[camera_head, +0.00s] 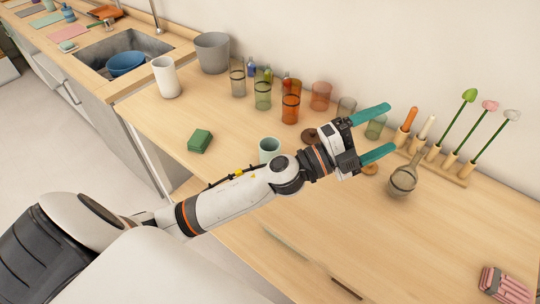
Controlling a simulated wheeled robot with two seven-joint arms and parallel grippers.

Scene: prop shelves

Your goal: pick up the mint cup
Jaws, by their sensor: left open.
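The mint cup (269,149) is a small pale green cup standing upright on the wooden counter, just behind my left forearm. Its lower part is partly hidden by the arm. My left gripper (378,133) is open, with two teal fingers pointing right. My right gripper does not show.
Several glasses (290,108) stand along the wall. A rack (462,181) holds tools and flowers at the right, with a strainer (403,181) before it. A green sponge (200,140) lies left of the cup. The front counter (400,250) is mostly clear.

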